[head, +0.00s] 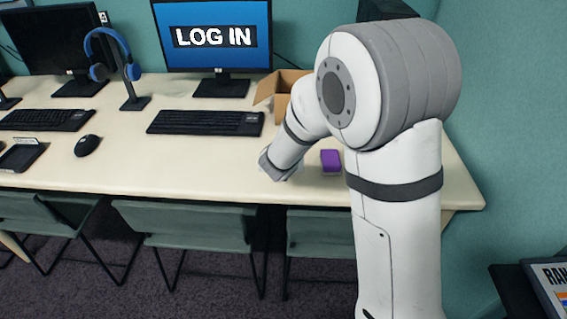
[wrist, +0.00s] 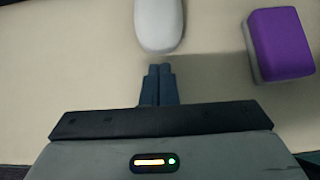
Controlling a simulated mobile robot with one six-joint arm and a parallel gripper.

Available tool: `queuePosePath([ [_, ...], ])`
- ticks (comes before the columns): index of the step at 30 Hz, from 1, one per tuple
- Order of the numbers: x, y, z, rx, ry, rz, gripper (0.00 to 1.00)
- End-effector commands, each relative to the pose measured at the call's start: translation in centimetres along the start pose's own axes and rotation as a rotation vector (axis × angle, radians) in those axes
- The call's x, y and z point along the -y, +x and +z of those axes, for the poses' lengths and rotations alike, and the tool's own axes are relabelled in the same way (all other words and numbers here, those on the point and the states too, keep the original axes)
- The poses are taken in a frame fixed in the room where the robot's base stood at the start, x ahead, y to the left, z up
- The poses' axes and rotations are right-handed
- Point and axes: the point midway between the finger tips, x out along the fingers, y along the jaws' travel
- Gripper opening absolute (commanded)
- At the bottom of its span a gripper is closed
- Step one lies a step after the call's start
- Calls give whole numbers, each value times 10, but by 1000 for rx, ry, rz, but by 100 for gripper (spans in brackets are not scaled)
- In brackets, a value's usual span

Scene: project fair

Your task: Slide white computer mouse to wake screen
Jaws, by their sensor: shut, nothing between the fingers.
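The white computer mouse (wrist: 159,24) lies on the table at the top middle of the wrist view, its far end cut off by the frame. My gripper (wrist: 159,68) is shut and empty, its fingertips just short of the mouse's near end. I cannot tell whether they touch it. In the head view my arm hides the mouse and the fingertips. The screen (head: 214,37) at the back is lit blue and reads "LOG IN".
A purple and grey block (wrist: 282,43) lies right of the mouse; it also shows in the head view (head: 331,160). A cardboard box (head: 280,88) stands behind my arm. A black keyboard (head: 206,122), a black mouse (head: 87,145) and a headphone stand (head: 130,86) are to the left. Chairs (head: 190,216) line the front edge.

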Motion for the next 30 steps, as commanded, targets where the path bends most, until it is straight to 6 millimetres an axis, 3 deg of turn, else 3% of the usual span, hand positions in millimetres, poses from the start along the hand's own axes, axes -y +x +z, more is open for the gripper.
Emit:
queuePosePath([
  [3,-1,-11,-15,2,1,3,0],
  [9,-2,-66,-8,2,0,5,0],
  [15,-2,-99,-9,2,-1,4,0],
  [26,2,-114,-9,2,21,-5,0],
  [30,32,-132,11,16,242,-74,0],
])
